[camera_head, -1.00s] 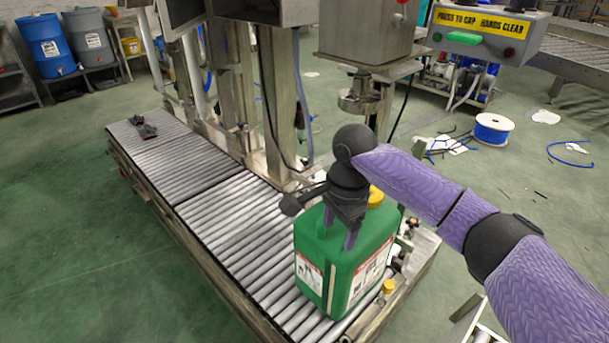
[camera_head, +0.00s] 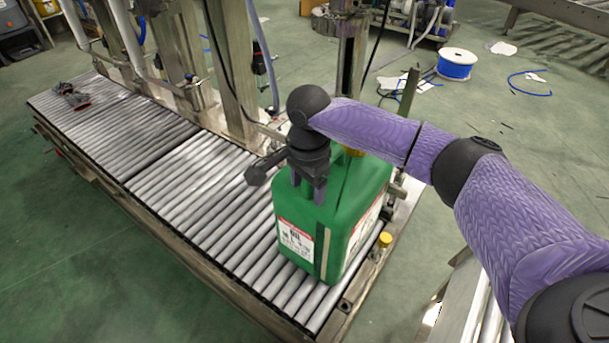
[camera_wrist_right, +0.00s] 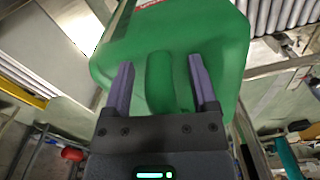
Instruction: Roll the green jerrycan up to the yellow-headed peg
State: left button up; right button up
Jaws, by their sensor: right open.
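The green jerrycan (camera_head: 350,222) stands upright on the roller conveyor (camera_head: 215,190), near its front right end. It has white and red labels and a yellow cap (camera_head: 354,152) partly hidden behind my arm. My right gripper (camera_head: 308,192) points down at the top of the jerrycan. In the right wrist view its two fingers (camera_wrist_right: 162,85) are open, one on each side of the green handle (camera_wrist_right: 160,82), with gaps showing. The yellow-headed peg (camera_head: 385,240) stands at the conveyor's right edge, just right of the jerrycan. My left gripper is not in view.
Dark gloves or a small tool (camera_head: 72,94) lie at the conveyor's far left end. Steel posts (camera_head: 232,70) and piping stand along the conveyor's far side. A blue spool (camera_head: 456,64) sits on the floor at the back right. The rollers left of the jerrycan are clear.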

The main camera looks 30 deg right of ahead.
grip_shut()
dwell(0.3)
dwell(0.7)
dwell(0.4)
